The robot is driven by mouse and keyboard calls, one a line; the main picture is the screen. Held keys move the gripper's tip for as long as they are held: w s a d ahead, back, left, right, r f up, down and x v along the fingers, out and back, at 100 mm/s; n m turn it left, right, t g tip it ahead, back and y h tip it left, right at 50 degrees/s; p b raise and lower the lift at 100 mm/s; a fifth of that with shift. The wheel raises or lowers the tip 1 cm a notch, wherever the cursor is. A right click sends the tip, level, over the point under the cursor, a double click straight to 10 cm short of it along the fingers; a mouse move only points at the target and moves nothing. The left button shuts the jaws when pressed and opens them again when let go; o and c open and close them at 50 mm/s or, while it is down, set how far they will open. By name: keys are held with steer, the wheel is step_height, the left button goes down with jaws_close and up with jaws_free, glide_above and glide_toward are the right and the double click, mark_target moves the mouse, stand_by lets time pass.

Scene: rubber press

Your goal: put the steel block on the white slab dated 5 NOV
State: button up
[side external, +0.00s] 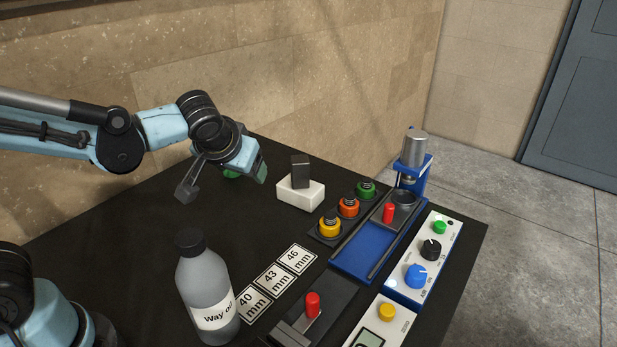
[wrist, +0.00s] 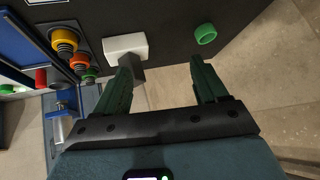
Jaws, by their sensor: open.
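The steel block (side external: 300,171) is a dark grey upright block and appears to stand on top of the white slab (side external: 300,196) near the wall. In the wrist view the block (wrist: 135,67) shows beside the left finger, partly covered by it, and the slab (wrist: 125,45) lies beyond. No date can be read on the slab. My gripper (wrist: 163,70) is open with nothing between its green fingers.
A rack with yellow, orange and green knobs (side external: 349,206) and a blue press (side external: 412,165) stand to the right. A grey bottle (side external: 204,285) stands in front. Card labels (side external: 274,279) lie beside it.

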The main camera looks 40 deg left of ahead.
steer(key=s+m+h, duration=0.3)
steer(key=s+h, duration=0.1)
steer(key=s, duration=0.4)
steer(key=shift+s+f+t, duration=0.2)
steer(key=shift+f+t, duration=0.1)
steer(key=shift+t, duration=0.1)
